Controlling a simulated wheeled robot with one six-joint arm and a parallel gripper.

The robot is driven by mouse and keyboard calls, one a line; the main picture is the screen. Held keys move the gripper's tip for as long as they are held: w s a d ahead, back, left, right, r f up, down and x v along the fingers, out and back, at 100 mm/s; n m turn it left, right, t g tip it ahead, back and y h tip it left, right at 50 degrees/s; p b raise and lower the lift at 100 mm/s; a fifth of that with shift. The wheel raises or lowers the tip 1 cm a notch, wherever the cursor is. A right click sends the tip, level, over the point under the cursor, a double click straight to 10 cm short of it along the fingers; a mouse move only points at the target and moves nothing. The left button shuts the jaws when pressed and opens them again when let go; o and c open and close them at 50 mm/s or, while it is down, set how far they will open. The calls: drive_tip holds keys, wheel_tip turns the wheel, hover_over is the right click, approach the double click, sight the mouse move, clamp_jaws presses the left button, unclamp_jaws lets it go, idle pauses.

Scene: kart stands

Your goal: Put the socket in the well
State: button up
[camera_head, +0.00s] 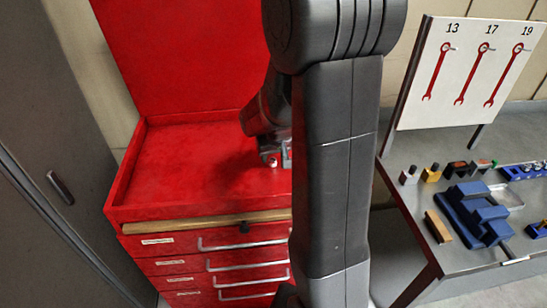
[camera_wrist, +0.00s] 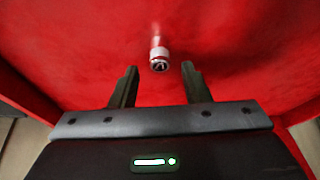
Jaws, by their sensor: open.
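A small silver cylinder with a red band, which looks like the socket (camera_wrist: 159,56), is on the red top of the tool chest in the wrist view. Its dark-centred end faces the camera. My gripper (camera_wrist: 159,69) is open, with one finger on each side of the line to the socket. The socket appears just beyond the fingertips, apart from both. In the head view a small white and red piece (camera_head: 272,162) shows beside my gripper, largely behind my arm. I cannot make out a well in either view.
The red tool chest (camera_head: 160,200) has a raised rim and back panel. At right, a grey bench (camera_head: 400,160) bears a blue vise (camera_head: 475,212), a wooden block (camera_head: 438,226), a clear tray (camera_head: 507,196), a blue rail (camera_head: 525,170) and several small items. A wrench board (camera_head: 470,75) stands behind.

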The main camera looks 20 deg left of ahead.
drive_tip(key=v, duration=1)
drive_tip(key=shift+b, duration=0.35)
idle(1.1)
